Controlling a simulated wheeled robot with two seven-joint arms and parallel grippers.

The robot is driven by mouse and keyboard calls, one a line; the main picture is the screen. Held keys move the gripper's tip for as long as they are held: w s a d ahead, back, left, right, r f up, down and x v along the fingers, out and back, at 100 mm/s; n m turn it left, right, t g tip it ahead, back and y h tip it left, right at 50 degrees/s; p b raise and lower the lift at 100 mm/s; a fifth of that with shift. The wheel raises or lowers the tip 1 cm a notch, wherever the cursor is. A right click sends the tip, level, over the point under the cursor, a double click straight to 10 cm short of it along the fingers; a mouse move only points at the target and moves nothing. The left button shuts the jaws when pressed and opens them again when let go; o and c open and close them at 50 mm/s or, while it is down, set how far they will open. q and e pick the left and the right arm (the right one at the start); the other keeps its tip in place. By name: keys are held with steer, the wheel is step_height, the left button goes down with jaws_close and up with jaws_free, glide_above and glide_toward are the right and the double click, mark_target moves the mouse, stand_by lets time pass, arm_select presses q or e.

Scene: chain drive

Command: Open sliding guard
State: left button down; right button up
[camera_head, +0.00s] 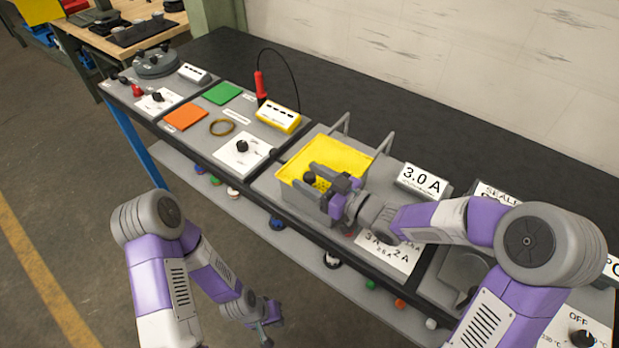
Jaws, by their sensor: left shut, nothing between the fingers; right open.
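The yellow guard (343,154) lies over a grey station on the bench, between two grey rails. A round black knob (309,178) shows at its front edge. My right gripper (317,186) is open at this front edge, beside the knob. Its fingers hide part of the guard, and I cannot tell whether they touch the knob. My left gripper (267,338) is shut and empty, low in front of the bench and away from the guard.
A "3.0 A" display (422,181) stands right of the guard. Left of it are a knob panel (243,153), a yellow meter (278,116), a red probe (260,85), and green (223,94) and orange (185,116) pads. The bench's back strip (400,140) is clear.

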steer(key=shift+w+a, duration=0.25)
